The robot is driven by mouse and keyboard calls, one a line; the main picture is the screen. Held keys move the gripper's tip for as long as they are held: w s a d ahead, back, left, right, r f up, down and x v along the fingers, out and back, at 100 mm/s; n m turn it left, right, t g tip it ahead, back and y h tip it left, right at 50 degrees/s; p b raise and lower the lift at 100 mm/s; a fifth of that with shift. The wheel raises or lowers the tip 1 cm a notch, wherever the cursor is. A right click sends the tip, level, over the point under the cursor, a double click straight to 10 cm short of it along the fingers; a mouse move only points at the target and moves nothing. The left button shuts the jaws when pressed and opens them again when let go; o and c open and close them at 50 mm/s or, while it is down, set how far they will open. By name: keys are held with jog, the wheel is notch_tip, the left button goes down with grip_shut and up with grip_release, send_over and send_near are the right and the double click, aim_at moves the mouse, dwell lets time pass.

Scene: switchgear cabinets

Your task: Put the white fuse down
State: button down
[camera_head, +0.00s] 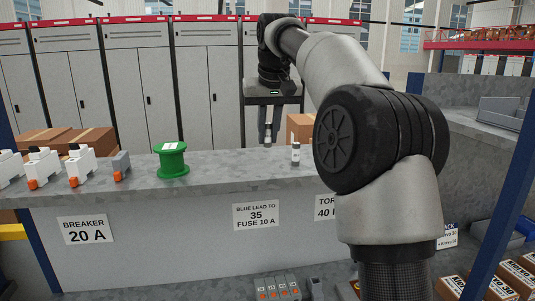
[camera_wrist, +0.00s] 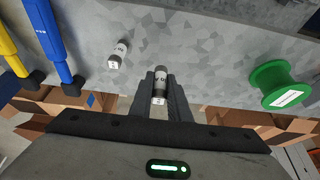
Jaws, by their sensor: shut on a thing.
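My gripper (camera_wrist: 160,88) is shut on a white fuse (camera_wrist: 161,80), a small cylinder with dark end bands and printed marks. In the head view my gripper (camera_head: 268,133) points down over the far part of the grey bench (camera_head: 228,178). The fuse is hard to make out there. Whether its lower end touches the bench cannot be told. A second, similar pale fuse (camera_head: 296,153) stands upright on the bench to the right of my gripper. It shows to the left of the held one in the wrist view (camera_wrist: 119,52).
A green spool (camera_head: 172,160) stands left of my gripper, with several white breakers (camera_head: 80,162) further left. Blue (camera_wrist: 54,45) and yellow (camera_wrist: 12,50) handled tools lie beyond the second fuse. Cardboard boxes (camera_head: 301,128) are behind the bench. The bench between spool and fuses is clear.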

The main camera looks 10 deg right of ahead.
aim_at(268, 146)
jog(key=shift+w+f, duration=0.1)
jog(key=shift+f, duration=2.6)
jog(key=shift+f, duration=0.2)
jog(key=c, duration=1.7)
grip_release()
jog(key=shift+o, duration=0.2)
jog(key=shift+r, duration=0.1)
